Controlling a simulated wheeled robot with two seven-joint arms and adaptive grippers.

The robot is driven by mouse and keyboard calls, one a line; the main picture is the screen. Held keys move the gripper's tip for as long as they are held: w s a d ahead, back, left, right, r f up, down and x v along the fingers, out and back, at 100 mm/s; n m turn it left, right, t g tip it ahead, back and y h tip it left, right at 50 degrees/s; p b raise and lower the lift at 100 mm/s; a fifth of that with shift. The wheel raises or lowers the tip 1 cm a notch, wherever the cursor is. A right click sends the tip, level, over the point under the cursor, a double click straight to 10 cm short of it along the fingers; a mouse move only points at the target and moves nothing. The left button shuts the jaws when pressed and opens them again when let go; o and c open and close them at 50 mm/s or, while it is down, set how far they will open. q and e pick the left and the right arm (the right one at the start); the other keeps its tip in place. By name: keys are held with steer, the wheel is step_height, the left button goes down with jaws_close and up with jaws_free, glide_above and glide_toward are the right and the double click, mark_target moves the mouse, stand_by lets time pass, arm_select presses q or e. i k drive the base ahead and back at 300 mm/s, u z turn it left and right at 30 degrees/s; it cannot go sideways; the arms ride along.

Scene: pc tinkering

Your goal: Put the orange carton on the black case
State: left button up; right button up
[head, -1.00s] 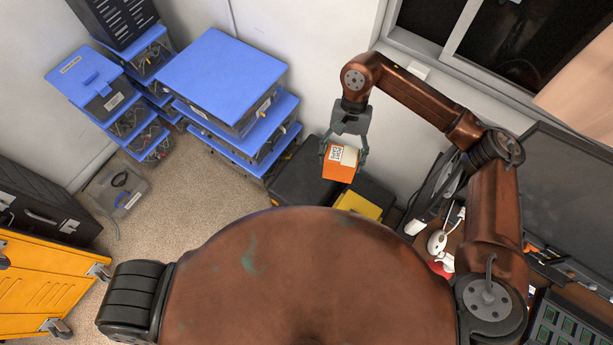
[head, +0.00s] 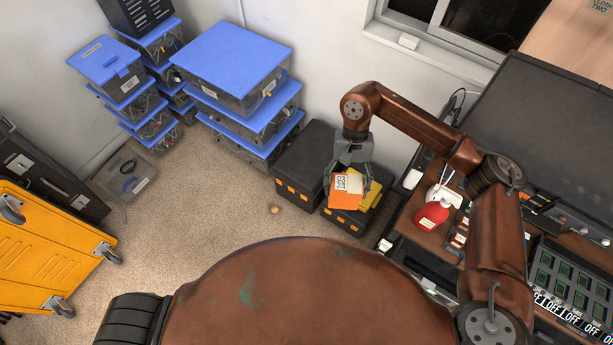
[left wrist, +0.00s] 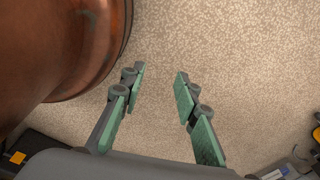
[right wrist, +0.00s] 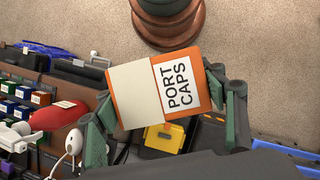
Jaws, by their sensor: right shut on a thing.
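The orange carton (head: 345,199), with a white label reading "PORT CAPS" in the right wrist view (right wrist: 204,88), is held in my right gripper (head: 348,182). Its fingers clasp two opposite sides. In the head view the carton overlaps the nearer black case (head: 345,219) and a yellow object (head: 373,194) on it; the gap beneath is hard to judge. Another black case (head: 311,150) with orange latches stands beside it, behind and left. My left gripper (left wrist: 160,74) is open and empty above the carpet, outside the head view.
Blue-lidded bins (head: 232,52) stand stacked left of the cases. A desk (head: 425,238) with a red bottle (head: 432,214) and a monitor is at right. Open carpet (head: 200,215) lies between. A small round tan object (head: 275,210) is on it.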

mark_target(309, 155)
steer(key=z, duration=0.35)
steer(key=k, duration=0.2)
steer(key=u, duration=1.8)
steer(key=i, duration=1.35)
steer(key=z, duration=0.6)
steer(key=i, duration=0.6)
steer(key=z, duration=0.75)
